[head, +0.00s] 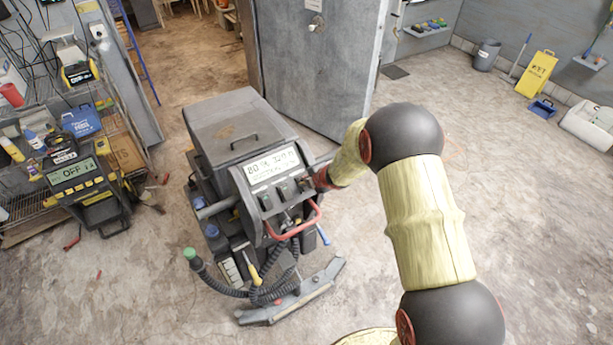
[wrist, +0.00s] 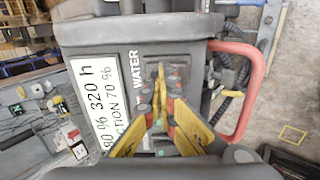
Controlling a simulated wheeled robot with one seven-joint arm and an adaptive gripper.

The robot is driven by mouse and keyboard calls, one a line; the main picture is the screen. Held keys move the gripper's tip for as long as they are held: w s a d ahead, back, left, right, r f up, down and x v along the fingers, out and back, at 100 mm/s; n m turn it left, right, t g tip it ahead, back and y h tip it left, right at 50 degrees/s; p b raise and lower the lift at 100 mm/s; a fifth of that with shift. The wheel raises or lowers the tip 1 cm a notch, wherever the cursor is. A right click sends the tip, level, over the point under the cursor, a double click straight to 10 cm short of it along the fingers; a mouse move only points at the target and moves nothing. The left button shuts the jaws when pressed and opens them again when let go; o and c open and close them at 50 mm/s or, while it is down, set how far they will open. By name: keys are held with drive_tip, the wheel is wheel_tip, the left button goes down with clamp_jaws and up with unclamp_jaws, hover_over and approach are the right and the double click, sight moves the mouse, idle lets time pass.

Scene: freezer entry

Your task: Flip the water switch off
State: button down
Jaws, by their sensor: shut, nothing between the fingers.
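The floor-cleaning machine (head: 235,130) stands in the middle of the head view. Its sloped panel has a display (head: 273,166) and a row of dark switches (head: 283,193) under it. In the wrist view the WATER label (wrist: 134,72) is printed sideways on the dark panel. The water switch (wrist: 178,74) sits right beside that label, partly hidden by my fingers. My gripper (wrist: 160,72) is shut and empty, its yellow fingertips over the switch; contact and the switch's position cannot be told. In the head view my gripper (head: 312,182) is small at the panel's right side.
A red handle (head: 300,222) curves out below the switches. Black hoses (head: 275,280) and a squeegee bar (head: 292,292) are at the machine's front. A shelf (head: 75,165) with tools stands left. A grey door (head: 318,65) is behind. The floor at right is mostly clear.

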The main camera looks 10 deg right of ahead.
drive_tip(key=shift+s+f, duration=0.1)
drive_tip(key=shift+f, duration=0.1)
drive_tip(key=shift+r, duration=0.1)
drive_tip(key=shift+r+p, duration=0.55)
drive_tip(key=shift+r, duration=0.15)
